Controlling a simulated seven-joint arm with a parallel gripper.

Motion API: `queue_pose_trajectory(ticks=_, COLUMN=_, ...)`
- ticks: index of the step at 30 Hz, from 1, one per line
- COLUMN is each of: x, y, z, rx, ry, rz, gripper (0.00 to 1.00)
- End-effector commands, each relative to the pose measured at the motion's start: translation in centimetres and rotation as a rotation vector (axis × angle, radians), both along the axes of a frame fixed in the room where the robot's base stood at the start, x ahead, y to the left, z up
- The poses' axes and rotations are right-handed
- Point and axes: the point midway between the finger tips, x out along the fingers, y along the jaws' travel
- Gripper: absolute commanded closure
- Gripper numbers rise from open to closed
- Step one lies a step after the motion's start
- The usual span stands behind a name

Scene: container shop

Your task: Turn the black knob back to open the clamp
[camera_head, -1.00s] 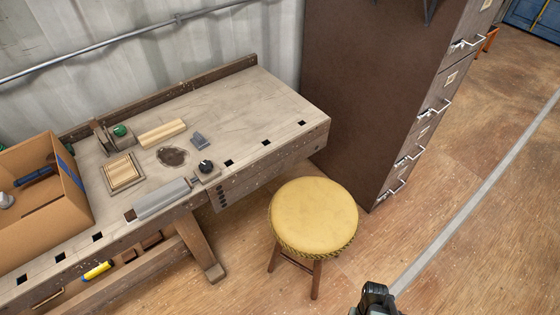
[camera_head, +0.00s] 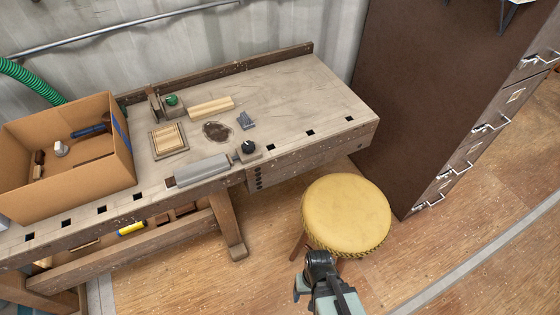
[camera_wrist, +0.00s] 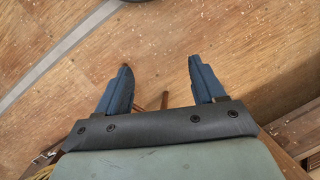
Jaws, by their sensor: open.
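The black knob (camera_head: 248,147) sits on a small block at the front edge of the workbench, at the right end of a long grey clamp bar (camera_head: 202,169). Whether the clamp is open or closed is too small to tell. In the head view my arm's end is low in the picture, in front of the yellow stool, well away from the knob, and its fingers are not clear there. In the wrist view my gripper (camera_wrist: 162,84) is open and empty, its two blue fingers spread above the wooden floor. The knob is not in the wrist view.
The yellow stool (camera_head: 346,213) stands in front of the bench's right end. A cardboard box (camera_head: 68,181) with tools is at the bench's left. A wooden block (camera_head: 210,107) and a small grey piece (camera_head: 246,120) lie behind the knob. A brown cabinet (camera_head: 440,90) stands right.

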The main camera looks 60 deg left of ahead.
Motion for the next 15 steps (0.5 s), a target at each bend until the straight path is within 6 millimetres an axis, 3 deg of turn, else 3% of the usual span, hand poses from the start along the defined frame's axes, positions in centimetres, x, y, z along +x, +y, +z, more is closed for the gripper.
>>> queue_pose_trajectory(ticks=8, x=-7.3, y=6.6, z=2.6, rx=0.175, ry=0.034, rz=0.120, gripper=0.31)
queue_pose_trajectory(ticks=15, x=-14.9, y=12.6, z=6.0, rx=0.398, ry=0.094, rz=0.202, gripper=0.31)
